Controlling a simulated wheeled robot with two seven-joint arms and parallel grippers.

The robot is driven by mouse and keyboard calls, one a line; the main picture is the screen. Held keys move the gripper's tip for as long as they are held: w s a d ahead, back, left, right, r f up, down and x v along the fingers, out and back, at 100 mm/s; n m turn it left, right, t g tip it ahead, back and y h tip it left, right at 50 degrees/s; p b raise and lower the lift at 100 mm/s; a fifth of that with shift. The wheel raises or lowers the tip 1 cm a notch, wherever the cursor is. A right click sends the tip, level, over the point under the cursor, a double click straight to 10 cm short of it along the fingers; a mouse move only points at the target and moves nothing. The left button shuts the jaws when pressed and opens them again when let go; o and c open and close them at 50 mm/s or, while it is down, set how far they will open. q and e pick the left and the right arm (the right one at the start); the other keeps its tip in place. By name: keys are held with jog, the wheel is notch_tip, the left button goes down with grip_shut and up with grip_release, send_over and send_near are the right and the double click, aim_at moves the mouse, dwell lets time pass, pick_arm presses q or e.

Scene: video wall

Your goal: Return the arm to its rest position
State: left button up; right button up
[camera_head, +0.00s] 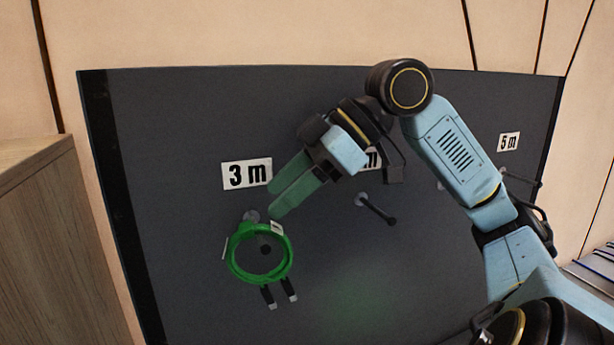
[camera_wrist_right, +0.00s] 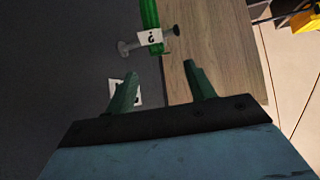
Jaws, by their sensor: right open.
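My right arm (camera_head: 450,145) comes in from the right and bends down toward the left in the head view. Its gripper (camera_head: 277,197) has green fingers, is open and empty, and is in front of the dark board next to the "3 m" label (camera_head: 247,174). The gripper's fingertips also show apart in the right wrist view (camera_wrist_right: 158,80). A coiled green cable (camera_head: 232,262) hangs on a peg below that label, just below the fingertips and apart from them. In the wrist view part of the cable (camera_wrist_right: 149,14) shows beyond the fingers. My left gripper is out of view.
The dark board (camera_head: 180,120) fills the middle. A wooden cabinet (camera_head: 60,240) stands at the left.

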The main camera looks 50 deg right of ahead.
jog(key=shift+v, duration=2)
